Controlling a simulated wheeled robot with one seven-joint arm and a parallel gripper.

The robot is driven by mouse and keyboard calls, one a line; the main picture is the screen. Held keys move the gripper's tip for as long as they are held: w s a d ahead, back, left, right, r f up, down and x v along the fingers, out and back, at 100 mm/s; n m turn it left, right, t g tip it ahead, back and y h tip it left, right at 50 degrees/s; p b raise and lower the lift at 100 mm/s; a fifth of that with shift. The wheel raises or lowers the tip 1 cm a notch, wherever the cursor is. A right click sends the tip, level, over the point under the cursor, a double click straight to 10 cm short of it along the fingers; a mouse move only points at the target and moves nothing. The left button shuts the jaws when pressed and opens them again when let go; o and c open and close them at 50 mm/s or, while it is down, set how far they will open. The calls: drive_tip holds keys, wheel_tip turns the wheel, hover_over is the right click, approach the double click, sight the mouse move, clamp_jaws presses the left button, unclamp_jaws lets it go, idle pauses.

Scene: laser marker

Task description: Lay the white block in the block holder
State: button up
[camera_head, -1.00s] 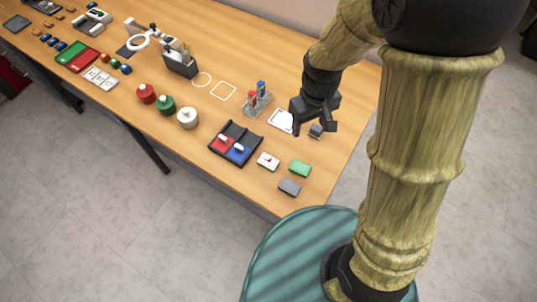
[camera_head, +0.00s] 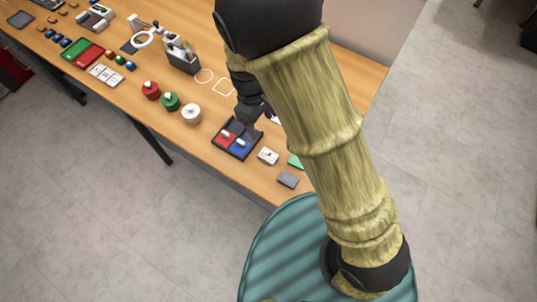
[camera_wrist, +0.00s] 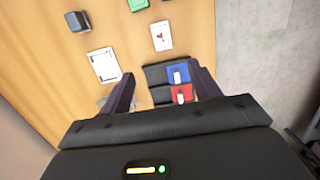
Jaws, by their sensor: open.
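A white block with a small red mark (camera_head: 268,156) lies flat on the table, right of a dark tray (camera_head: 231,150). In the wrist view the white block (camera_wrist: 161,36) is above the dark tray (camera_wrist: 158,74). This tray seems to be the block holder, though I cannot be certain. It has a red section (camera_wrist: 186,96) and a blue section (camera_wrist: 184,71), each with a small white piece, and bare dark sections beside them. My gripper (camera_head: 250,118) is over the tray's back edge. Its fingers (camera_wrist: 163,88) are open and apart, with the tray showing between them.
A green block (camera_wrist: 137,4) and a grey block (camera_head: 288,179) lie near the white block. A white plate (camera_wrist: 104,65) and a dark block (camera_wrist: 77,20) lie farther left in the wrist view. Red, green and white knobs (camera_head: 191,113) stand left of the tray.

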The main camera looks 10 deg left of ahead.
drive_tip(key=p, duration=0.2)
hover_over(268, 155)
drive_tip(key=f, duration=0.7)
drive_tip(key=w+a+f, duration=0.1)
drive_tip(key=f, duration=0.2)
drive_tip(key=shift+f, duration=0.3)
drive_tip(key=shift+s+d+f, duration=0.1)
drive_tip(key=shift+s+d+f+p, duration=0.1)
drive_tip(key=shift+f+p, duration=0.2)
drive_tip(key=shift+p, duration=0.2)
drive_tip(key=shift+s+d+f+p, duration=0.15)
drive_tip(key=shift+f+p, duration=0.25)
drive_tip(key=shift+f, duration=0.7)
drive_tip(key=shift+s+d+f+p, duration=0.1)
drive_tip(key=shift+f+p, duration=0.3)
drive_tip(key=shift+f, duration=0.65)
drive_tip(key=c, duration=1.1)
drive_tip(key=shift+r, duration=0.1)
drive_tip(key=shift+c, duration=0.2)
